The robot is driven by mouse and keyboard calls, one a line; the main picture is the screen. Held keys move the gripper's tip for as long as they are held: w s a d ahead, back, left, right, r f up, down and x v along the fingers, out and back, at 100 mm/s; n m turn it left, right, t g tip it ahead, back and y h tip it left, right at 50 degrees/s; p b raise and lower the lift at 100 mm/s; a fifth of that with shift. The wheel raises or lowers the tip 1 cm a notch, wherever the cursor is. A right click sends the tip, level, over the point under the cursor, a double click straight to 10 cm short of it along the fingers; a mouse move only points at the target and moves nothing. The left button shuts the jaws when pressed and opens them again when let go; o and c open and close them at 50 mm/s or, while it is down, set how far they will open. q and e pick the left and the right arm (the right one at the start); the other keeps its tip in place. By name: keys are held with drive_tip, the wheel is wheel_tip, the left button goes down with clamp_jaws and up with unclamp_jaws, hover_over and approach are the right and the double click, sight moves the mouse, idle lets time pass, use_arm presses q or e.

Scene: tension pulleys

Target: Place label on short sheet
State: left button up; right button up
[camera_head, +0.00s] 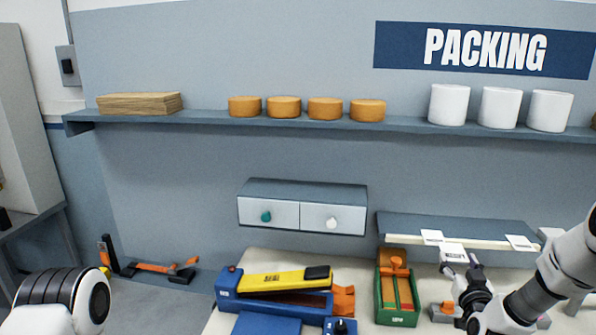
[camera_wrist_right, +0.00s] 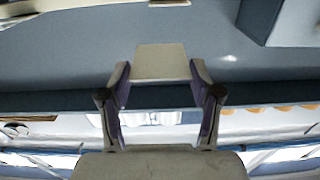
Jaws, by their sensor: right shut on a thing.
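My right gripper (camera_head: 464,266) is at the lower right of the head view, shut on a small white label (camera_head: 453,251) with dark print. In the right wrist view the label (camera_wrist_right: 161,62) shows as a pale rectangle between the fingertips (camera_wrist_right: 160,78). It is held in front of a blue-grey slab (camera_head: 455,224) with a pale front edge. Two other white labels, one left (camera_head: 432,237) and one right (camera_head: 521,242), lie at that edge. I cannot tell which surface is the short sheet. My left gripper is out of view.
A green box (camera_head: 398,311) with orange parts stands left of the right gripper. A blue holder with a yellow tool (camera_head: 285,281) is farther left. A two-drawer unit (camera_head: 302,208) hangs on the wall. A long shelf (camera_head: 215,121) carries orange and white rolls.

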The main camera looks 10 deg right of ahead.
drive_tip(key=s+a+f+n+y+b, duration=0.1)
drive_tip(key=s+a+f, duration=0.2)
drive_tip(key=a, duration=0.6)
drive_tip(key=s+a+f+n+y+b, duration=0.1)
drive_tip(key=s+a+f+y, duration=0.1)
drive_tip(key=a, duration=0.6)
drive_tip(key=s+a+f+n+y+b, duration=0.1)
drive_tip(key=s+a+f+y, duration=0.1)
drive_tip(key=s+a+f, duration=0.3)
drive_tip(key=shift+a+f+t, duration=0.1)
drive_tip(key=shift+a+f, duration=0.1)
drive_tip(key=shift+a, duration=0.6)
drive_tip(key=shift+a+f+t, duration=0.1)
drive_tip(key=shift+a+f, duration=0.05)
drive_tip(key=shift+a, duration=0.6)
drive_tip(key=shift+a+f+t, duration=0.1)
drive_tip(key=shift+a+f, duration=0.1)
drive_tip(key=shift+a, duration=0.6)
drive_tip(key=shift+s+a, duration=0.1)
drive_tip(key=shift+s, duration=0.05)
